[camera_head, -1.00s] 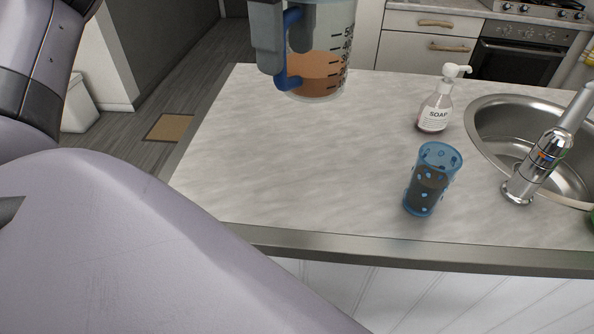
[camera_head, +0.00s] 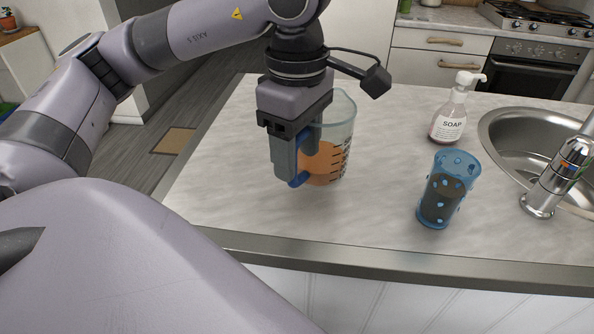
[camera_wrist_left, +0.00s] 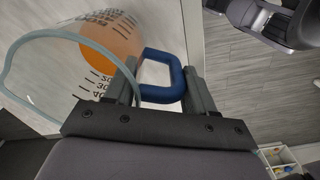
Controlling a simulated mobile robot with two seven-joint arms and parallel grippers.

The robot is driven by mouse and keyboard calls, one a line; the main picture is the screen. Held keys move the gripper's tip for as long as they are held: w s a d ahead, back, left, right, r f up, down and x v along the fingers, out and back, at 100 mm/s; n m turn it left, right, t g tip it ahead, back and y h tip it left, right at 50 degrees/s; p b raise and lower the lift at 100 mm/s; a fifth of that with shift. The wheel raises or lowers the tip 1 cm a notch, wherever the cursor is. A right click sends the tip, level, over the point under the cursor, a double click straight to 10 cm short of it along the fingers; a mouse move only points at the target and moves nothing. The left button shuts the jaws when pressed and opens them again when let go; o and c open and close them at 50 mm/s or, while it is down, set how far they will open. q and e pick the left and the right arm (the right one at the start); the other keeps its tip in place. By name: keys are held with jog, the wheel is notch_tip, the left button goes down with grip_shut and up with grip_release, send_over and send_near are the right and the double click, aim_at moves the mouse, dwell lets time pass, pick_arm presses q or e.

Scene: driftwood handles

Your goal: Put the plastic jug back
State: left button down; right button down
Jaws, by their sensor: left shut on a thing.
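The plastic jug (camera_head: 334,146) is clear, with dark measuring marks, a blue handle and orange-brown liquid in it. It is upright, at or just above the left part of the grey counter; I cannot tell if its base touches. My left gripper (camera_head: 292,168) is shut on the blue handle, at the jug's left side. The left wrist view shows the jug (camera_wrist_left: 75,70) at left and the handle between the fingers (camera_wrist_left: 160,85). A blue spotted glass (camera_head: 446,190) with dark liquid stands to the right of the jug. My right gripper is not in view.
A soap bottle (camera_head: 449,118) stands behind the glass. A sink (camera_head: 510,135) with a chrome tap (camera_head: 553,180) is at the right. The counter (camera_head: 385,200) is clear between the jug and the glass and along its front edge.

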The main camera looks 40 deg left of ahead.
pick_arm(q)
jog(key=shift+f, duration=2.1)
jog(key=shift+f, duration=0.1)
jog(key=shift+f, duration=0.15)
jog(key=shift+c, duration=1.9)
grip_release()
notch_tip(320, 180, up, 12)
jog(key=shift+r+p, duration=0.25)
jog(key=shift+p, duration=0.3)
jog(key=shift+s, duration=0.1)
